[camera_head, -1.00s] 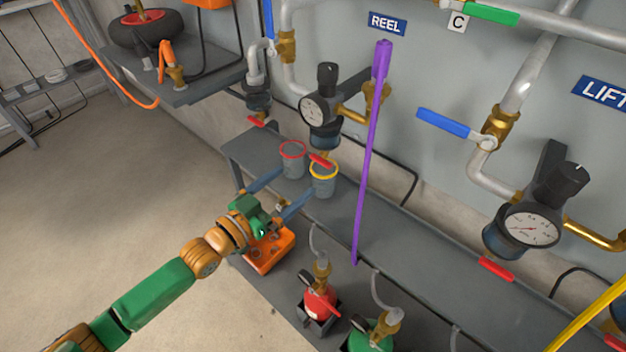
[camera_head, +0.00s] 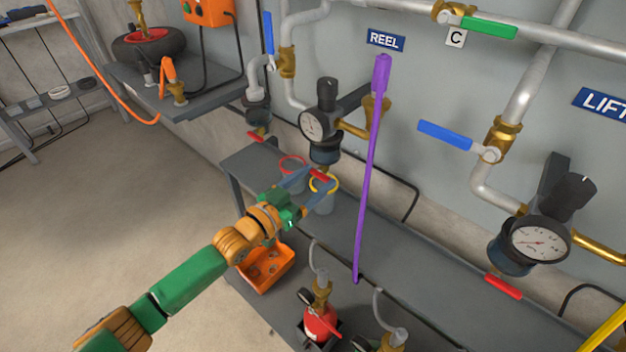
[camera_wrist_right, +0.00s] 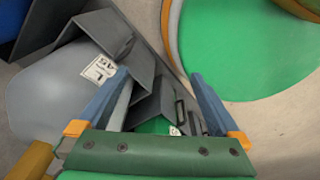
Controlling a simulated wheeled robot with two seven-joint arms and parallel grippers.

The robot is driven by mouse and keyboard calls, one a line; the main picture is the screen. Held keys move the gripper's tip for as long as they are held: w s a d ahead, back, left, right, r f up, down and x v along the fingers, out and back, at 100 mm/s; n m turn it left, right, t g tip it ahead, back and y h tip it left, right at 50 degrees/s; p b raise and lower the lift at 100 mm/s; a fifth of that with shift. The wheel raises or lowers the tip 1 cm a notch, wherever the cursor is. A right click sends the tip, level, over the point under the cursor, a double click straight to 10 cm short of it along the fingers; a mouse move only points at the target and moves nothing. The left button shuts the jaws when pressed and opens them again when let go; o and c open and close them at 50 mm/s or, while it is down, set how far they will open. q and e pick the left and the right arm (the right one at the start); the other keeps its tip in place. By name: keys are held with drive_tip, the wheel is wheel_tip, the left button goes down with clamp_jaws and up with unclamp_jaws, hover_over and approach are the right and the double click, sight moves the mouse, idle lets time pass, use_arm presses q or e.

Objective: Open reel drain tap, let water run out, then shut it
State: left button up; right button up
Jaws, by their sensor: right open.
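The REEL sign (camera_head: 386,40) is on the wall. Below and left of it hangs a filter-regulator (camera_head: 325,127) with a gauge, and under its bowl is a small red tap lever (camera_head: 319,174). No water is visible. My right gripper (camera_wrist_right: 158,82) is open and empty in the right wrist view.
An orange tray (camera_head: 266,268) lies below my left gripper. A red bottle (camera_head: 320,322) stands at the front. Another red lever (camera_head: 257,136) is at the left, and one (camera_head: 503,286) under the LIFT regulator. The shelf's middle (camera_head: 400,240) is clear.

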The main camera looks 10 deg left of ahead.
use_arm(q)
drive_tip(key=m, duration=0.2)
drive_tip(key=shift+f+m, duration=0.2)
drive_tip(key=shift+m, duration=0.2)
drive_tip(key=o, duration=1.3)
drive_tip(key=p+v, duration=0.1)
drive_tip(key=v, duration=0.6)
drive_tip(key=b+x, duration=0.3)
drive_tip(key=x, duration=0.4)
